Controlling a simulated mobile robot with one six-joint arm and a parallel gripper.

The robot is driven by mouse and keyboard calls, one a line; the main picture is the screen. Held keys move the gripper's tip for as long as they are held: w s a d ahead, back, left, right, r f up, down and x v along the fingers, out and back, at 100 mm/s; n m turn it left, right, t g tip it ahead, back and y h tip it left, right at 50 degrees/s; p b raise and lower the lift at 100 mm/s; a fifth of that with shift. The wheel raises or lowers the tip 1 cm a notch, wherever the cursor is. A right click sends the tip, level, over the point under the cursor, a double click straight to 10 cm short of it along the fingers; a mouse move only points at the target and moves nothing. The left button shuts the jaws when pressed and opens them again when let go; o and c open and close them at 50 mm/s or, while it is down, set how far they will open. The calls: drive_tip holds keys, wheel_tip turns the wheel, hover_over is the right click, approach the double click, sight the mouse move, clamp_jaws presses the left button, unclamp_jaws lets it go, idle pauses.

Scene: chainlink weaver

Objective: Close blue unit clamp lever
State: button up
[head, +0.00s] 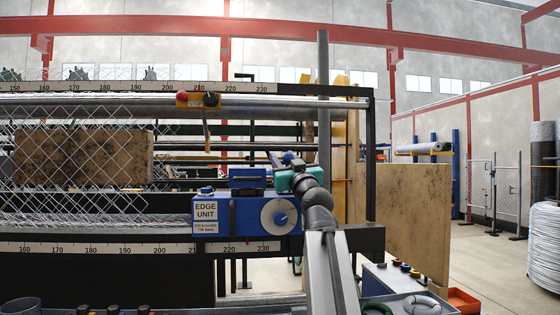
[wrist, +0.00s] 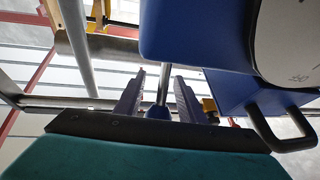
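The blue edge unit (head: 246,214) sits on the machine's lower rail, with a white label on its left and a round dial on its right. My gripper (head: 291,163), with a teal body, is at the unit's upper right corner. In the wrist view my gripper (wrist: 157,98) has its two fingers apart. The clamp lever, a metal rod (wrist: 165,84) with a blue knob (wrist: 158,112), stands between the fingers, with a visible gap on each side. The blue unit body (wrist: 195,35) fills the upper right there. In the head view, my gripper and arm largely hide the lever.
A chain-link mesh (head: 75,150) spans the machine on the left. A stop-button box (head: 203,99) hangs on the upper rail. In the wrist view a dark handle (wrist: 283,130) is close to my gripper's right. A tray (head: 405,303) with rings stands at lower right.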

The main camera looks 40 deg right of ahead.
drive_tip(key=shift+s+f, duration=0.1)
drive_tip(key=p+v, duration=0.1)
drive_tip(key=v, duration=1.2)
drive_tip(key=shift+s+p, duration=0.3)
drive_tip(key=shift+p, duration=0.05)
idle(0.3)
idle(0.6)
